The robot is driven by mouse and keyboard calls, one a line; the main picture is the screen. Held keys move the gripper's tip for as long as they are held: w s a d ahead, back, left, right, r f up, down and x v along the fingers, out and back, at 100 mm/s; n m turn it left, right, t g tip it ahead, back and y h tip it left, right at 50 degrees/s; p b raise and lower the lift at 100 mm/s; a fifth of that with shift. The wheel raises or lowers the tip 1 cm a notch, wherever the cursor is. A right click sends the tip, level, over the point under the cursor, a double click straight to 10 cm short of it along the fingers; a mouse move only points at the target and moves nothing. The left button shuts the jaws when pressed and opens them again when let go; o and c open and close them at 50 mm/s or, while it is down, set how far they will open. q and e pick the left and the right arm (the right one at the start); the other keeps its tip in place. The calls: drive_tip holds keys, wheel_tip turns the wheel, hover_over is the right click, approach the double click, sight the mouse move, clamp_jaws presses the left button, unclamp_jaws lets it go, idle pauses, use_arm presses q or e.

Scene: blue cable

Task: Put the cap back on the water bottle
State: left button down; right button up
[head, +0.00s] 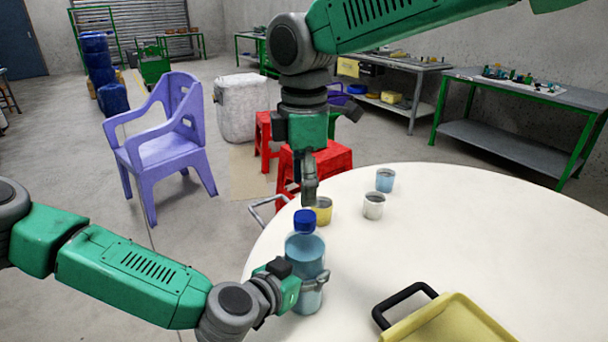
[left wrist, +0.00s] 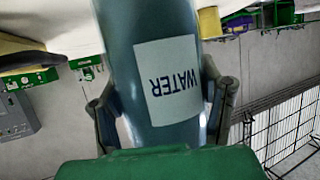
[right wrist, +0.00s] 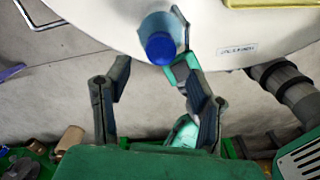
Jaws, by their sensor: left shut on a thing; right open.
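The clear water bottle (head: 304,257) stands upright near the left edge of the round table. The blue cap (head: 304,221) sits on top of the bottle; whether it is screwed down cannot be told. My left gripper (head: 308,284) is shut around the lower body of the bottle. In the left wrist view its fingers flank the bottle's WATER label (left wrist: 168,82). My right gripper (head: 309,196) points down just above the cap and is open and empty. In the right wrist view the cap (right wrist: 160,48) lies beyond and between the open fingers (right wrist: 155,85), apart from them.
The white round table (head: 450,220) holds a yellow cup (head: 322,211), a white cup (head: 373,206) and a blue cup (head: 385,180) behind the bottle. A yellow tray with a black handle (head: 445,322) lies at the front right. The table between is clear.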

sight(304, 215)
wheel_tip(304, 215, down, 7)
drive_tip(key=shift+r, duration=0.2)
clamp_jaws()
drive_tip(key=m, duration=0.4)
drive_tip(key=shift+m, duration=0.4)
drive_tip(key=m, duration=0.5)
drive_tip(key=shift+o, duration=0.5)
unclamp_jaws()
drive_tip(key=shift+r, duration=0.1)
